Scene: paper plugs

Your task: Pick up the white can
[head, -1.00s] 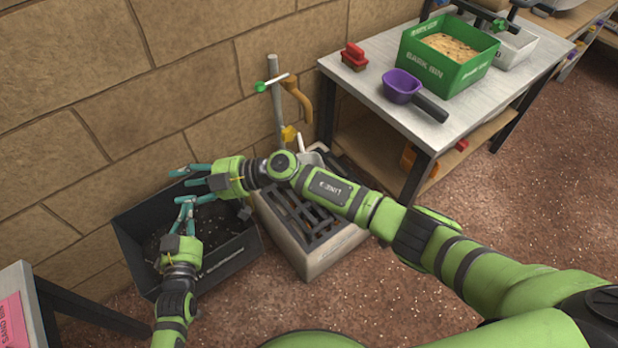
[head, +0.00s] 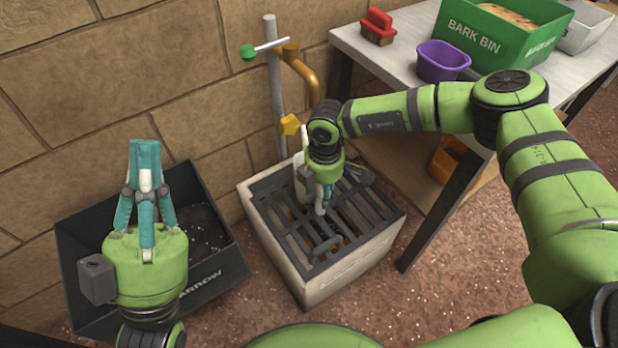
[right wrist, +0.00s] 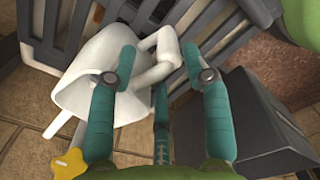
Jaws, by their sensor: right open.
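The white can (right wrist: 85,85) stands on the slatted grate, its wide mouth and curved handle showing in the right wrist view. In the head view only part of the white can (head: 299,180) shows behind my right gripper (head: 322,203). My right gripper (right wrist: 160,66) is open, and the can's handle lies between its spread teal fingertips; I cannot tell whether they touch it. My left gripper (head: 145,150) is over the dark bin at the left with its fingers pointing up the picture; its opening is unclear.
The grate (head: 350,225) tops a pale basin beside the dark bin (head: 228,262). A grey standpipe (head: 275,95) with an orange spout rises behind it. A table (head: 400,50) at the right holds a purple scoop (head: 442,62), red brush and green bark bin.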

